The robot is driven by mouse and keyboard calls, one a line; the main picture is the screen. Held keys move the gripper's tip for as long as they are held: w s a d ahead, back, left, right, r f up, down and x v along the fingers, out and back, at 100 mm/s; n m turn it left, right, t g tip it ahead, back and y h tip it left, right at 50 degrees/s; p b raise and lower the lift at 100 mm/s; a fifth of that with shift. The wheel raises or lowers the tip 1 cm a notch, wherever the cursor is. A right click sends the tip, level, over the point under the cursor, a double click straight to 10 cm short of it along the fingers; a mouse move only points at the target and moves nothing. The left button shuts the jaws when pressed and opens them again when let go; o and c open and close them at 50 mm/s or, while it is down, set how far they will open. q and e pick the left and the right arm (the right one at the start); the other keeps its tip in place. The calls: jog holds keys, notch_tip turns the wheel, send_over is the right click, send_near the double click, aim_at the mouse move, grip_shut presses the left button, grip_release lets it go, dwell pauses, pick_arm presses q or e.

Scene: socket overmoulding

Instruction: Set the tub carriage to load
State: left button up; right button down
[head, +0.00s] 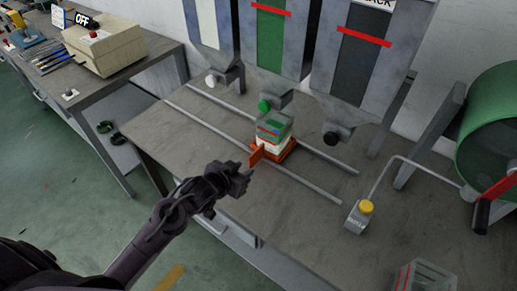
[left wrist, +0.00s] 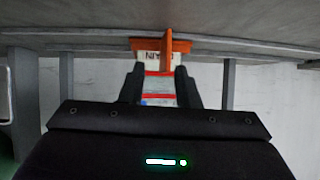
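The tub carriage (head: 288,149) is an orange base with an upright orange tab (head: 256,155) on its front-left side. It sits between two long rails, near the green hopper's spout. A clear tub (head: 272,131) stands on it, with white below, green above and a red line. The carriage also shows in the left wrist view (left wrist: 145,43), which appears upside down. My left gripper (head: 246,172) is just in front of the tab. In the left wrist view its fingers (left wrist: 160,72) are apart, with the tub seen between them. Contact with the tab cannot be told. My right gripper is out of view.
White (head: 209,22), green (head: 268,38) and black (head: 362,62) hoppers hang over the rails (head: 318,188). Another bench (head: 60,80) stands at the left.

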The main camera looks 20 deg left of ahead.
aim_at(253, 154)
pick_arm(q)
jog(key=w, duration=0.1)
jog(key=w+t+h, duration=0.1)
jog(key=w, duration=0.2)
jog(key=shift+a+r+m+t+h, duration=0.15)
jog(key=shift+a+m+t+h, duration=0.15)
jog(key=shift+h, duration=0.1)
jog(key=x, duration=0.7)
jog(key=shift+w+d+p, duration=0.1)
jog(key=shift+d+p, duration=0.05)
jog(key=shift+p, duration=0.15)
grip_shut()
